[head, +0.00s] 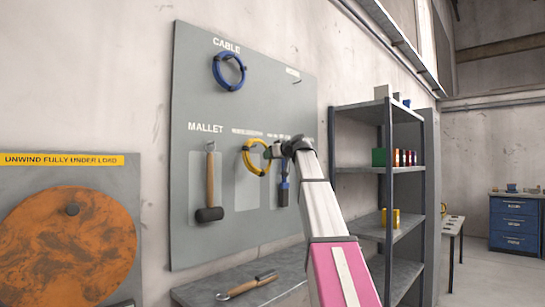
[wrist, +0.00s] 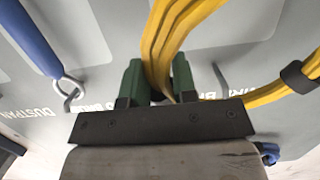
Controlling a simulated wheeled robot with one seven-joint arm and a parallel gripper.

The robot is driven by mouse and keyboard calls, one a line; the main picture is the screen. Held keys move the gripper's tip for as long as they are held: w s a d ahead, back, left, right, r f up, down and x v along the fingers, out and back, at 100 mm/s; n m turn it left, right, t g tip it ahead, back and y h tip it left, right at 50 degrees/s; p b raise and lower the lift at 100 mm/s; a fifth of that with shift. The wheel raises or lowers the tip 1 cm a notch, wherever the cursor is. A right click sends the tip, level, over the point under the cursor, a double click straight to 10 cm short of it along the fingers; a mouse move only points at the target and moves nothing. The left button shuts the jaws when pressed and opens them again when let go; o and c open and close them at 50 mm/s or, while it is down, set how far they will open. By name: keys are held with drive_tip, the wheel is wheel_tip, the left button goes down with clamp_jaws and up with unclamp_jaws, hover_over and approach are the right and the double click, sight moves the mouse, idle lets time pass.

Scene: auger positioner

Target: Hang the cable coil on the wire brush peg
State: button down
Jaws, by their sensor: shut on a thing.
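The yellow cable coil (head: 247,161) is in front of the grey tool board, just left of my gripper (head: 271,152) in the head view. My gripper is shut on the coil; in the wrist view its green-padded fingers (wrist: 157,82) pinch the yellow strands (wrist: 172,35). A dark band wraps the coil at right. The wire brush label (wrist: 235,90) is partly hidden behind the coil and fingers. A thin grey piece (wrist: 220,78) beside the right finger may be its peg. I cannot tell whether the coil touches it.
A blue-handled brush (head: 283,188) hangs right of the coil, a mallet (head: 209,190) left, a blue coil (head: 229,72) above. A shelf (head: 240,285) holding a tool juts out below. A shelving rack (head: 390,140) stands right of the board.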

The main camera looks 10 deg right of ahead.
drive_tip(key=shift+x, duration=1.5)
drive_tip(key=shift+f, duration=0.15)
drive_tip(key=c, duration=0.8)
unclamp_jaws()
drive_tip(key=shift+f, duration=0.1)
drive_tip(key=shift+s, duration=0.1)
drive_tip(key=v, duration=1)
drive_tip(key=shift+s+d, duration=0.25)
drive_tip(key=shift+s, duration=0.05)
